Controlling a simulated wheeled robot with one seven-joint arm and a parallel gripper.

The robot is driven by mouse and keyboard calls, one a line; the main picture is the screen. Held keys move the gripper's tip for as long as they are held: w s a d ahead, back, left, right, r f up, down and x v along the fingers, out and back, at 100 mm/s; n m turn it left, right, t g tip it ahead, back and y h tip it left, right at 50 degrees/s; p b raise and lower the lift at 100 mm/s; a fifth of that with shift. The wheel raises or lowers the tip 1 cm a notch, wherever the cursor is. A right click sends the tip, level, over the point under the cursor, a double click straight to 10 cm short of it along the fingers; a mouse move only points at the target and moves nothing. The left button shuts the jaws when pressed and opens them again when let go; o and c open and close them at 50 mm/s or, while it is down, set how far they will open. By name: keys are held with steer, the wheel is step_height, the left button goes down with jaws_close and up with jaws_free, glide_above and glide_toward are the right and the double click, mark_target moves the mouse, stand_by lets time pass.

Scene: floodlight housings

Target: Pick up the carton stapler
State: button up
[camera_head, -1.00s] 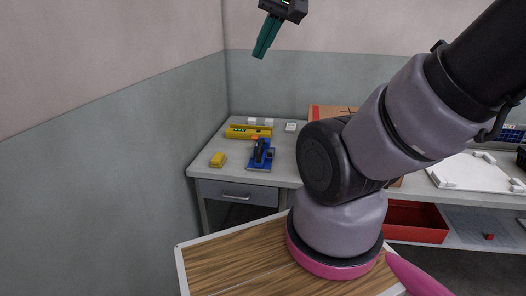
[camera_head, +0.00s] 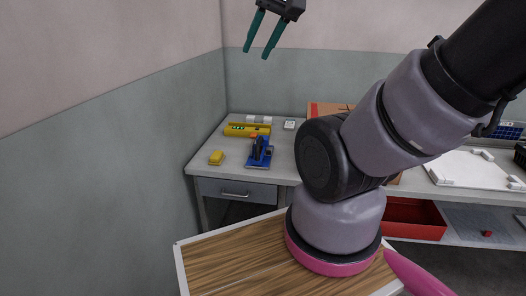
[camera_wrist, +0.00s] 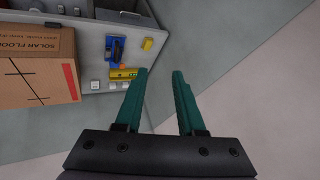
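The blue tool with a dark upright part and a flat blue base, which looks like the carton stapler (camera_head: 259,153), stands on the grey desk (camera_head: 231,176) against the left wall. It also shows near the top of the wrist view (camera_wrist: 116,46). My gripper (camera_head: 258,53) is high above and behind the desk in the head view, with its two green fingers apart and nothing between them. In the wrist view the open fingers (camera_wrist: 160,74) point towards the desk, with the stapler up and left of the fingertips, well apart from them.
A yellow level-like bar (camera_head: 246,131) lies behind the stapler and a small yellow block (camera_head: 216,158) to its left. White pieces (camera_head: 289,125) lie at the back. A cardboard carton (camera_wrist: 38,75) stands beside them. A red bin (camera_head: 415,222) sits below, right.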

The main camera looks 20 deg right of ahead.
steer(key=w+a+f+g+y, duration=0.3)
steer(key=w+a+f+y, duration=0.1)
steer(key=w, duration=0.2)
steer(key=w+a+f+g+y, duration=0.3)
steer(key=w+f+y, duration=0.1)
steer(key=w, duration=0.2)
steer(key=w+d+f+m+t+y, duration=0.2)
steer(key=w+f+t+y, duration=0.15)
steer(key=w, duration=0.35)
steer(key=w+d+f+m+t+y, duration=0.1)
steer(key=w+d+f+t+y, duration=0.15)
steer(key=w+f, duration=0.4)
steer(key=w+d+f+m+t+h, duration=0.5)
steer(key=w+d+f+t, duration=0.35)
steer(key=d+f, duration=0.3)
steer(key=d+f+m+h, duration=0.1)
steer(key=d+f+h, duration=0.2)
steer(key=d+f, duration=0.1)
steer(key=s+d+f+m+t+h, duration=0.1)
steer(key=d+f+m+h, duration=0.1)
steer(key=f, duration=0.5)
steer(key=s+d+f+m+t+h, duration=0.1)
steer(key=d+f+h, duration=0.3)
steer(key=d+f, duration=0.2)
steer(key=shift+s+d+f+m+t, duration=0.1)
steer(key=shift+s+f+m+t, duration=0.1)
steer(key=shift+m+t, duration=0.1)
glide_above(263, 152)
steer(key=shift+w+d, duration=0.15)
steer(key=shift+d, duration=0.05)
